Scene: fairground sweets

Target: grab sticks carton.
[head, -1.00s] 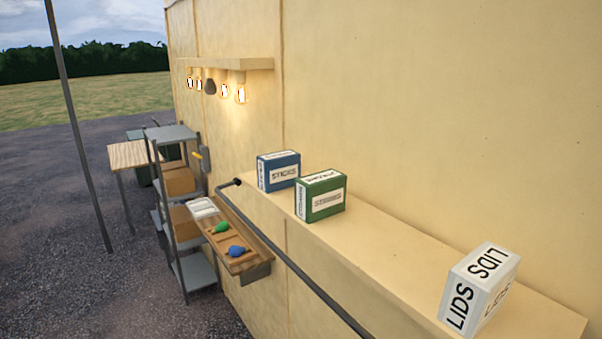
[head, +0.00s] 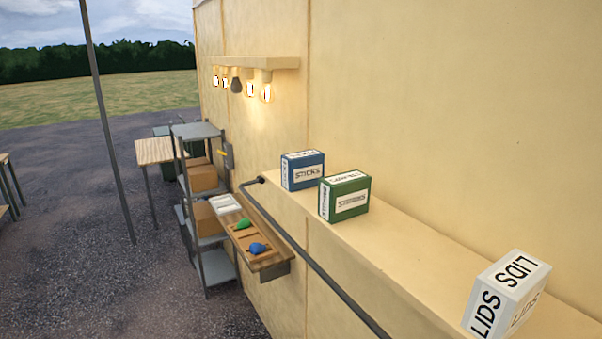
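The sticks carton (head: 303,171) is a blue box with white labels reading STICKS. It stands upright at the far end of a long cream ledge (head: 415,268) along the wall. A green carton (head: 344,197) with white labels stands just in front of it and to the right, its lettering too blurred to read surely. My gripper is not in view.
A white LIDS carton (head: 507,292) stands at the near right of the ledge. A dark rail (head: 318,285) runs along the ledge's front. Below is a wooden tray shelf (head: 270,261) with green and blue items. A metal rack (head: 203,212) holds brown boxes. The ledge between the green and LIDS cartons is clear.

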